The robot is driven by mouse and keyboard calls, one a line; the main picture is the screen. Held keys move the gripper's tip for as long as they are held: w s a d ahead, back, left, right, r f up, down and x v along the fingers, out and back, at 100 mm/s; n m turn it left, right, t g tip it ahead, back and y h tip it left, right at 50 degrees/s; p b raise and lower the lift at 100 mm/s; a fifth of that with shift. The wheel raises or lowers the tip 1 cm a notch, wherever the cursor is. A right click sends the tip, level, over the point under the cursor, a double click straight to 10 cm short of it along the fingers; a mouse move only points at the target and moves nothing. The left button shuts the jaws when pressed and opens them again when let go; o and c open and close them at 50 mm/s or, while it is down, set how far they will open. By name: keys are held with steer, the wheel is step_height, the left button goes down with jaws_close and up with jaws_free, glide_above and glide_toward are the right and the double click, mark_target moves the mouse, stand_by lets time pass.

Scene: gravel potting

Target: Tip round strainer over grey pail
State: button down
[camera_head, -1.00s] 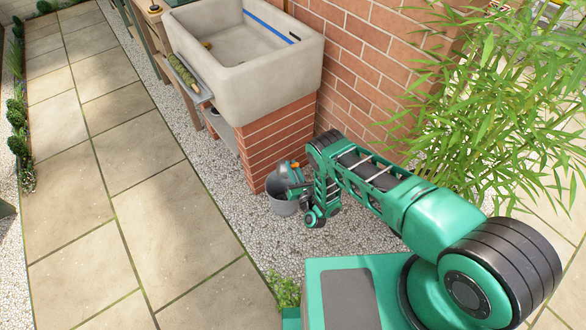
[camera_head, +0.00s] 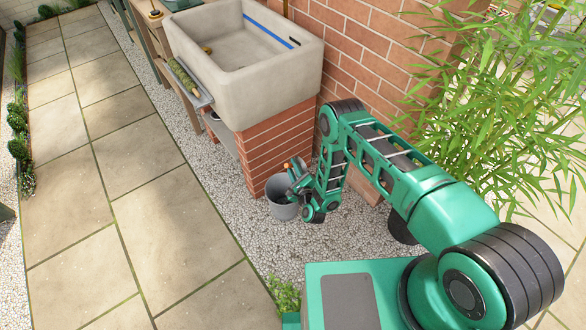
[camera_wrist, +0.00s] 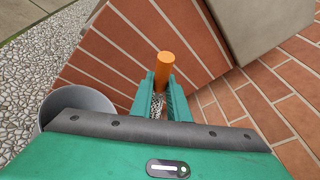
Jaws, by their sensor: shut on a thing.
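The grey pail (camera_head: 284,211) stands upright on the gravel beside the brick pier, and its rim shows at left in the wrist view (camera_wrist: 76,95). My gripper (camera_head: 296,184) is beside and above the pail's right rim. It is shut on the round strainer by its orange handle (camera_wrist: 164,69), which sticks up between the fingers in the wrist view. A bit of orange also shows above the gripper in the head view. The strainer's bowl is mostly hidden by my gripper, so I cannot tell its exact tilt or what is in it.
A stone sink (camera_head: 245,62) rests on the brick pier (camera_head: 277,150) right behind the pail. The brick wall (camera_head: 352,62) and bamboo (camera_head: 500,100) bound the right side. Paving (camera_head: 160,210) to the left is clear.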

steer(key=shift+w+r+n, duration=0.1)
steer(key=shift+r+n, duration=0.3)
steer(key=shift+n, duration=0.4)
steer(key=n, duration=0.2)
steer(key=r+n+h, duration=0.1)
steer(key=shift+r+n, duration=0.2)
steer(key=shift+n, duration=0.2)
steer(key=shift+r+n+h, duration=0.8)
steer(key=shift+r+n, duration=0.15)
steer(key=shift+n, duration=0.45)
